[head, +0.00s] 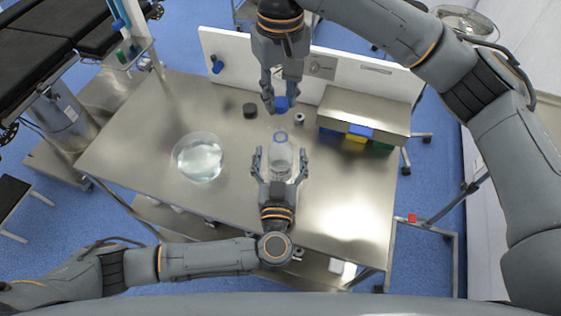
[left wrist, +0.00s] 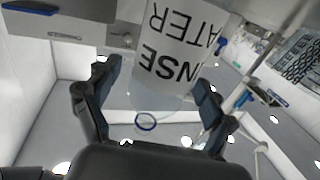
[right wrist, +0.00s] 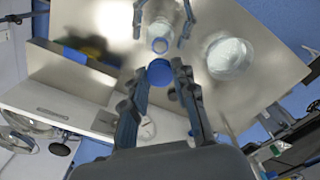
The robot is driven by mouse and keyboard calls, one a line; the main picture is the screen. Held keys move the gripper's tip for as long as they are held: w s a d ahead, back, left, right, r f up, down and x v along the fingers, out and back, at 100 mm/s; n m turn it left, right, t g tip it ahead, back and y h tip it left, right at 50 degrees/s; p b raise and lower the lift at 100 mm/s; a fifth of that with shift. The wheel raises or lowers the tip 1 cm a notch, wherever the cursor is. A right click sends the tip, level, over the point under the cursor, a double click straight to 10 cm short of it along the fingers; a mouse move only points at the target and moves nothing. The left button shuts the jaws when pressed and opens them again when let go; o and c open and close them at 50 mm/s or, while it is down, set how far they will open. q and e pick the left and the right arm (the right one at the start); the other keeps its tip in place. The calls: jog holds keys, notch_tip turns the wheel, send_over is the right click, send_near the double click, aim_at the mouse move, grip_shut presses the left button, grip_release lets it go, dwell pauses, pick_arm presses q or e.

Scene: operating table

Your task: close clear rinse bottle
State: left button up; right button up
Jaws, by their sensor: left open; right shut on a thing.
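The clear rinse bottle (head: 281,158) stands upright on the steel table, its open mouth ringed in blue. Its label with large black letters shows in the left wrist view (left wrist: 172,45). My left gripper (head: 279,166) is open, with one finger on each side of the bottle; whether they touch it is unclear. My right gripper (head: 275,105) is shut on a blue cap (head: 282,103), on the far side of the bottle mouth and apart from it. In the right wrist view the cap (right wrist: 160,72) sits between the fingertips, close to the bottle's ring (right wrist: 160,46).
A clear bowl of liquid (head: 199,158) stands left of the bottle. A dark round piece (head: 250,110) and a small metal piece (head: 299,119) lie behind it. A steel box with coloured bins (head: 358,122) stands at the right. A white panel (head: 230,60) lines the back edge.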

pick_arm(q)
grip_shut()
pick_arm(e)
jog(key=shift+f, duration=2.5)
jog(key=shift+f, duration=0.85)
jog(key=shift+f, duration=0.6)
